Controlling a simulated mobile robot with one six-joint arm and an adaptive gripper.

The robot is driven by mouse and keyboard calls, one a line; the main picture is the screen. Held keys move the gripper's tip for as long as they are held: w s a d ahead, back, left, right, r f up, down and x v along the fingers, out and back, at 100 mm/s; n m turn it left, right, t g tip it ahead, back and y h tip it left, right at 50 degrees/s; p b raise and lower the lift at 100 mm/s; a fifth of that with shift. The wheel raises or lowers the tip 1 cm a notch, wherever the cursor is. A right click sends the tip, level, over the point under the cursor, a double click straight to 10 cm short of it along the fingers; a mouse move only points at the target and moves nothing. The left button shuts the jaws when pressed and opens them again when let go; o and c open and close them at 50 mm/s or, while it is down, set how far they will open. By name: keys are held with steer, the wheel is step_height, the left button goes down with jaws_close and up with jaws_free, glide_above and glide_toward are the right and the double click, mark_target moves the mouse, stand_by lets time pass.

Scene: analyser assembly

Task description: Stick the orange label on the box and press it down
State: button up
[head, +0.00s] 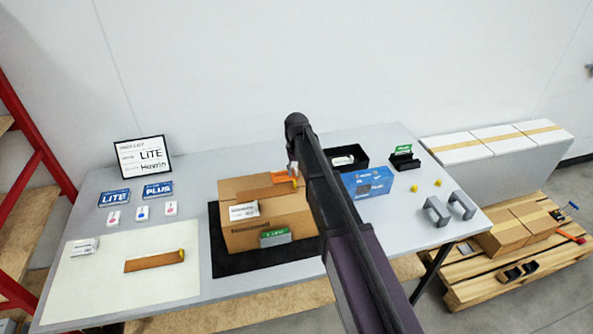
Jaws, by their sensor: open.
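The brown cardboard box (240,238) stands on a black mat (222,262) in the middle of the table. It carries a white printed label (244,211). A small orange piece (283,178), which looks like the orange label, shows at the box's upper right edge; I cannot tell whether it is stuck flat. My gripper (293,171) is just above or at this orange piece, small and partly hidden by my arm. Its jaws are open. Whether it touches the box is not clear. My arm hides the box's right side.
A green card in a grey holder (275,238) is at the box front. A blue box (368,182) and black tray (348,170) are to the right. A brown strip (153,261) lies on the white mat (110,294). Grey brackets (437,211) stand near the right edge.

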steer(key=shift+r+p, duration=3.15)
steer(key=shift+r, duration=0.15)
steer(key=shift+s+d, duration=0.2)
steer(key=shift+s, duration=0.05)
jaws_close()
steer(key=s+d+m, duration=0.1)
steer(key=s+d, duration=0.8)
steer(key=s, duration=0.4)
steer(key=s+d+f+m+b, duration=0.1)
steer(key=s+d+m, duration=0.1)
steer(key=s+d, duration=0.7)
steer(key=s, duration=0.4)
steer(key=shift+d+f, duration=0.2)
steer(key=shift+d, duration=0.1)
